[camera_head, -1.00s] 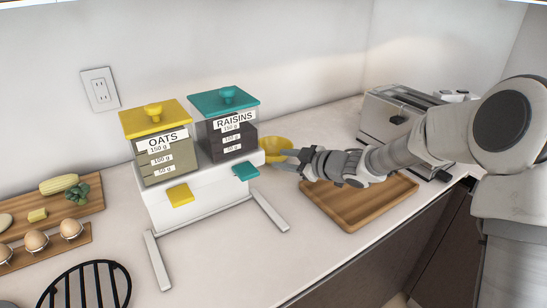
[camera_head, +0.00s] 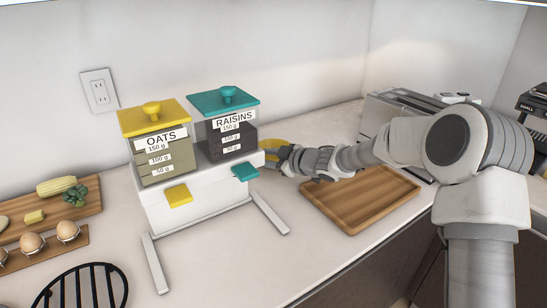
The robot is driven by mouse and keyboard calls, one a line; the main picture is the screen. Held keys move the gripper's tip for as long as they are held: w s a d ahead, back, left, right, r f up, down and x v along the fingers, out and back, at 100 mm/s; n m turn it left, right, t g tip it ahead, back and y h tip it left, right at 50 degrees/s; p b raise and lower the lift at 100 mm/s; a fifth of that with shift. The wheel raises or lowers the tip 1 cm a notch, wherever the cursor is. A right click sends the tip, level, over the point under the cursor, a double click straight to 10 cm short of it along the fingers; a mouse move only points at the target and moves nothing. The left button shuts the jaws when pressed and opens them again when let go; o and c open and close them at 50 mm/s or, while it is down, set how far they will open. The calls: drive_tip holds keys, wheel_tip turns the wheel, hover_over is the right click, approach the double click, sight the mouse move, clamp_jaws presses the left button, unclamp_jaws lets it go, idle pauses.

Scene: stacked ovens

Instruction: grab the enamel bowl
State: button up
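A yellow bowl (camera_head: 274,143), the only bowl I see, sits on the counter just right of the raisins dispenser, close to the back. Only part of its upper rim shows; my gripper and the dispenser hide the rest. My gripper (camera_head: 270,155) is at the near side of the bowl and overlaps it in the picture. I cannot tell whether the fingers touch the bowl or how far apart they are.
The dispenser (camera_head: 200,200) with oats and raisins bins stands left of my gripper, very close to it. A wooden tray (camera_head: 352,215) lies below my arm. A toaster (camera_head: 378,115) stands behind the arm. Eggs (camera_head: 32,243) and a board with corn (camera_head: 90,203) are far left.

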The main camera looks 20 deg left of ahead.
clamp_jaws()
idle(1.2)
